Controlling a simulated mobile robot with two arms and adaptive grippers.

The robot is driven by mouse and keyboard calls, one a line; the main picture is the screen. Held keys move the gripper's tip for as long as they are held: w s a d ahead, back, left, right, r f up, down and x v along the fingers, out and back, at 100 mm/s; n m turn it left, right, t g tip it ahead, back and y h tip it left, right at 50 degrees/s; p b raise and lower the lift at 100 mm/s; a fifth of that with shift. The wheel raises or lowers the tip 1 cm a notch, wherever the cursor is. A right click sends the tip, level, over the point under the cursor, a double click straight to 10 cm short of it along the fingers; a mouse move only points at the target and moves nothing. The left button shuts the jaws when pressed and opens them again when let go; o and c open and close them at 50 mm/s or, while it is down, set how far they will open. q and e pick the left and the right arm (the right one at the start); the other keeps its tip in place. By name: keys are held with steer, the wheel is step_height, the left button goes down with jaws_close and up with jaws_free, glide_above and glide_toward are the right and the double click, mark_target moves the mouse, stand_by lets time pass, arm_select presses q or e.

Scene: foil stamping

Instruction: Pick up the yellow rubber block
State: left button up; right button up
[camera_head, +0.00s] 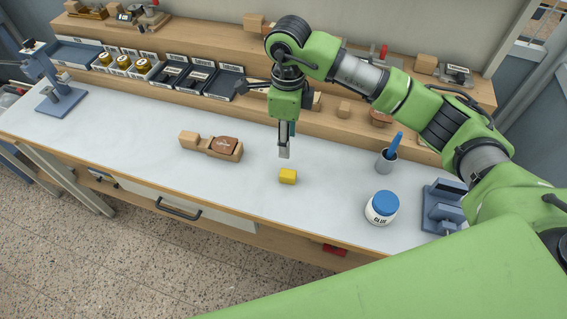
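The yellow rubber block (288,176) lies on the pale worktop (240,190), a little in front of the middle. My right arm comes in from the right, and its gripper (284,152) points down just above and behind the block in the picture. I see no contact between them. The fingers overlap from this angle, so I cannot tell whether they are open or shut. The block is in plain view and rests on the table. My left gripper is not in view.
A wooden holder with a brown piece (224,146) lies left of the block. A glue jar (381,208), a cup with a blue-handled tool (386,160) and a blue-grey fixture (443,206) stand to the right. Bins (225,82) line the back. The left worktop is mostly clear.

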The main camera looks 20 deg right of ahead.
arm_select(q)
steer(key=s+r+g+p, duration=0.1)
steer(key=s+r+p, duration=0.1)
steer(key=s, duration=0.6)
arm_select(e)
glide_above(288, 173)
step_height(288, 173, down, 6)
steer(key=shift+w+r, duration=0.1)
steer(key=shift+r, duration=0.05)
step_height(288, 173, down, 3)
steer(key=shift+r+p, duration=0.15)
steer(key=shift+p, duration=0.5)
steer(key=shift+s+f+p, duration=0.2)
steer(key=shift+f+p, duration=0.4)
steer(key=shift+f, duration=1.35)
steer(key=shift+w+f, duration=0.1)
jaws_close()
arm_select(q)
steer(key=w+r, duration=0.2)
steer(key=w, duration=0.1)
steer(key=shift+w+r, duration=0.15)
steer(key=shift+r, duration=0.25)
